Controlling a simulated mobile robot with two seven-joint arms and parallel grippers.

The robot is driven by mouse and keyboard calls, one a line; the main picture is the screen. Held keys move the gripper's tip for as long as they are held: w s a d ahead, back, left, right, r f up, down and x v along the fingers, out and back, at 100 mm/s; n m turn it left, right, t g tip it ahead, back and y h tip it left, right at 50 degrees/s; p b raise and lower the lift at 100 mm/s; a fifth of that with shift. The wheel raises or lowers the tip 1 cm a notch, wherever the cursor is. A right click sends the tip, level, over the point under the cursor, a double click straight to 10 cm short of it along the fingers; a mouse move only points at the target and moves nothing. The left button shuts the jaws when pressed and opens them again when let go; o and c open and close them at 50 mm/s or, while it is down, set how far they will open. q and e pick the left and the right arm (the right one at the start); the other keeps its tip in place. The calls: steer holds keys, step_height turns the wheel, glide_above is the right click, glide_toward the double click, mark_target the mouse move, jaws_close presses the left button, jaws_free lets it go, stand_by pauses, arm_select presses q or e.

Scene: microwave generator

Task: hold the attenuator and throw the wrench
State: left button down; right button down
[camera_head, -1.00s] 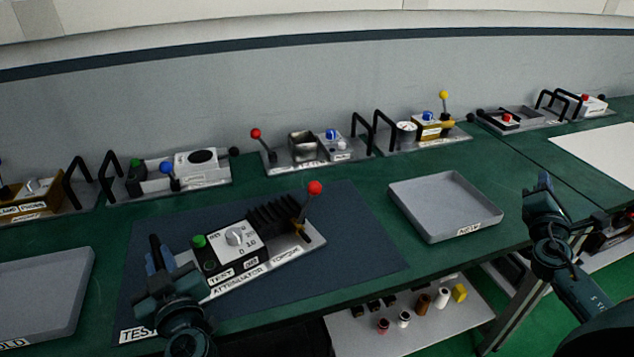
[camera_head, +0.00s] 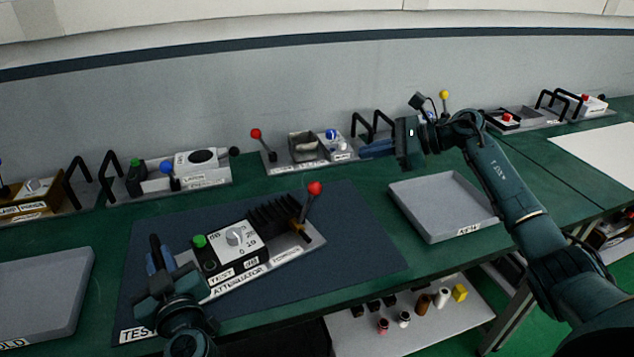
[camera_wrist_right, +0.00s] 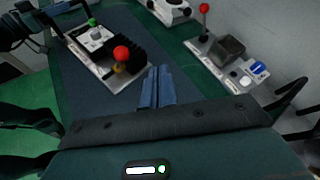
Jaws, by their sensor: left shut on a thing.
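The attenuator (camera_head: 232,250) sits on a dark blue test mat, with a green button, a white dial and black fins. A red-knobbed upright lever (camera_head: 309,205) stands at its right end beside a brass part; I take this as the wrench. In the right wrist view the attenuator (camera_wrist_right: 95,38) is at upper left, with the red knob (camera_wrist_right: 121,53) nearest. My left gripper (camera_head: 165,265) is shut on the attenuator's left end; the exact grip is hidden. My right gripper (camera_head: 374,150) is raised beyond the lever to its right, its fingers (camera_wrist_right: 157,88) together and empty.
An empty grey tray (camera_head: 440,228) lies right of the mat (camera_head: 365,255), and another tray (camera_head: 40,300) lies at left. Several devices with handles and levers line the back, including a red-knobbed one (camera_head: 305,155) near my right gripper. A lower shelf (camera_head: 420,335) holds small parts.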

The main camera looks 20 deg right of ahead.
steer(key=a+f+n+g, duration=0.3)
steer(key=a+f, duration=0.3)
steer(key=a, duration=0.2)
steer(key=shift+a+f+n+g, duration=0.15)
steer(key=shift+a+n+g, duration=0.05)
steer(key=shift+n+g, duration=0.2)
stand_by(0.3)
stand_by(1.9)
steer(key=shift+s+a, duration=0.15)
steer(key=shift+a, duration=0.7)
steer(key=shift+s+a, duration=0.1)
steer(key=shift+a, duration=0.05)
